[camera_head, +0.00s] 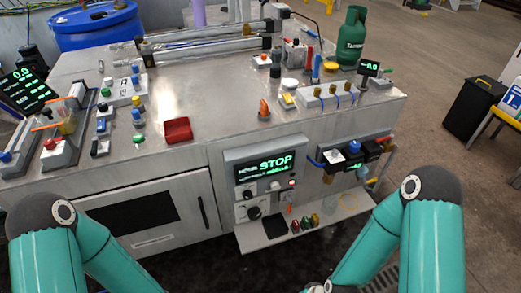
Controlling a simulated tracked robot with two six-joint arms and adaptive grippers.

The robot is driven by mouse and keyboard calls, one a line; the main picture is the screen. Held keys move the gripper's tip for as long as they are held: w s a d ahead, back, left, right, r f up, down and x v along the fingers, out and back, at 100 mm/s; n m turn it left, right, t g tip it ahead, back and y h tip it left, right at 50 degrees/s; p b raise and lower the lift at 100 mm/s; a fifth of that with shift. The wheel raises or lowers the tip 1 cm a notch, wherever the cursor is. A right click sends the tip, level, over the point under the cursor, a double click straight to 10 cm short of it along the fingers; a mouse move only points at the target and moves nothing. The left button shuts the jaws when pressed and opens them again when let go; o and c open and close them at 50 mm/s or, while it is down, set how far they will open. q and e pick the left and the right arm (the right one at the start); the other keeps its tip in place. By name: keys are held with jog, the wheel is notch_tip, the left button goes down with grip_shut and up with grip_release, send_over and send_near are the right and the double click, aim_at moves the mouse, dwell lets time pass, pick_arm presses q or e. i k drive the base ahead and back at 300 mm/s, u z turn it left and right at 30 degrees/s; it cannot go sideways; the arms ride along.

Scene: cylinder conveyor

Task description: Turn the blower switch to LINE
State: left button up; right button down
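A grey control panel (234,158) is on the front face of the metal bench. Its dark display (264,168) reads STOP in green, with smaller green text that is hard to read. Below the display are dark rotary knobs, one at the upper left (250,191) and one at the lower left (254,212), and a small red light or button (291,184). The labels are too small to read, so I cannot tell which control is the blower switch or where it points. My teal arms show at the lower left and lower right, apart from the panel. Both grippers are out of view.
A small shelf (343,203) with several small coloured items sticks out below the panel. The bench top (205,85) holds a red tray (178,130), buttons and valves. A green gas bottle (352,38) stands at the back right. A black bin (477,105) is at the right.

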aim_at(246, 194)
jog(key=z, duration=0.4)
jog(key=i, duration=0.2)
jog(key=u, duration=2.35)
jog(key=k, duration=0.65)
jog(key=z, duration=0.45)
